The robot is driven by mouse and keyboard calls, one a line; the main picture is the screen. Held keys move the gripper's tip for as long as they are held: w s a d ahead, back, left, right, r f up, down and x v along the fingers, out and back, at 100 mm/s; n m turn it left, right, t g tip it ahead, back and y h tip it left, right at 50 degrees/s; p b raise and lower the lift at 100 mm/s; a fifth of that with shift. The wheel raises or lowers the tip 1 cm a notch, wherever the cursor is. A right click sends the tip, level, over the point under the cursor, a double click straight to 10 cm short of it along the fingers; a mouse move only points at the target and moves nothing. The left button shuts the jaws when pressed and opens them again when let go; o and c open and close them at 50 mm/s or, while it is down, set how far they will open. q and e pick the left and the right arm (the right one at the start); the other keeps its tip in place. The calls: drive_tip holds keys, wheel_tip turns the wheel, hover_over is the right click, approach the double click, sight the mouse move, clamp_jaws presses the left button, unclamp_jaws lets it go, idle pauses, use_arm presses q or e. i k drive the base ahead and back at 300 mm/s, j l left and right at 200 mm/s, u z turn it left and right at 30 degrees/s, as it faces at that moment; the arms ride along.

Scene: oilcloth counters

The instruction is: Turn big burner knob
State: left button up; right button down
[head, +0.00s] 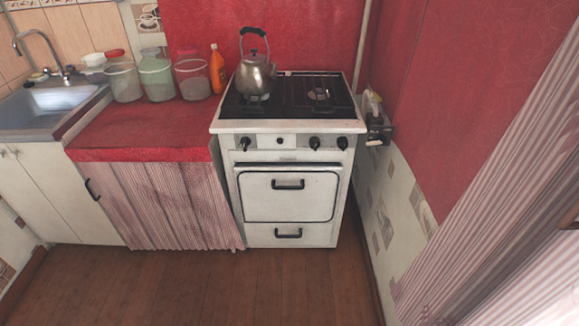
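A white stove (289,194) stands against the red back wall, in the middle of the head view. Its front panel (262,142) carries black burner knobs: a left knob (245,143), a right-middle knob (314,142) and a far-right knob (342,142). A small dark button (279,141) sits between them. I cannot tell from the picture which one is the big burner knob. The black cooktop (288,97) has a metal kettle (256,76) on its left side. Neither of my grippers shows in the head view.
A red oilcloth counter (140,128) with several plastic containers and an orange bottle (217,70) is left of the stove, beside a sink (50,105). A wall-mounted device (377,125) is close on the right. The wooden floor (200,288) in front is clear.

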sight(314, 141)
drive_tip(key=i+j, duration=0.65)
drive_tip(key=j, duration=0.2)
drive_tip(key=l+z, duration=0.05)
